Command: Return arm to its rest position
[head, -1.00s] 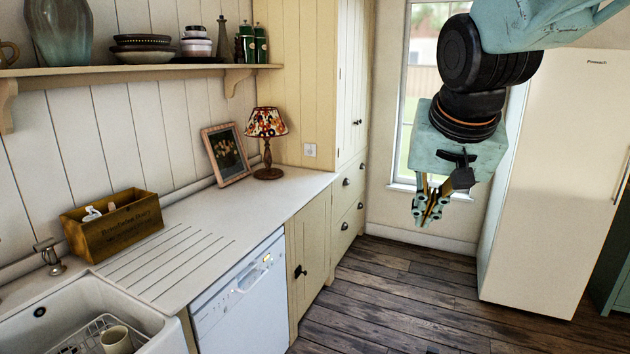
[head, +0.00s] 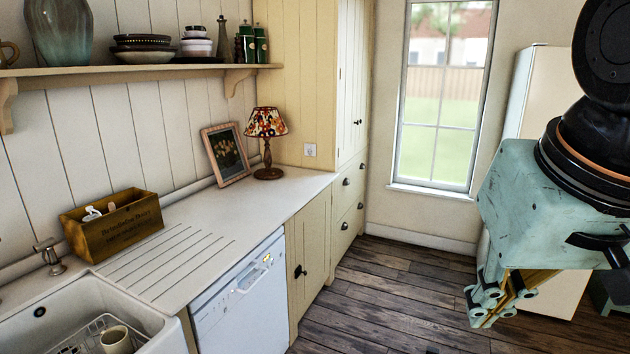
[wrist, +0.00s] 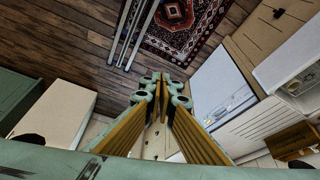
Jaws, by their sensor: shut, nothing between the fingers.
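My gripper (head: 488,300) hangs at the right side of the head view, pointing down over the open floor, well to the right of the counter. Its fingers are shut with nothing between them. My gripper also shows in the wrist view (wrist: 162,82), with the two fingertips together above the floor. My arm comes in from the upper right of the head view.
The counter (head: 235,205) carries a lamp (head: 267,142), a picture frame (head: 226,154) and a wooden box (head: 112,222). A sink (head: 150,322) with a mug (head: 116,340) is at lower left. The fridge (head: 530,100) stands behind my gripper.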

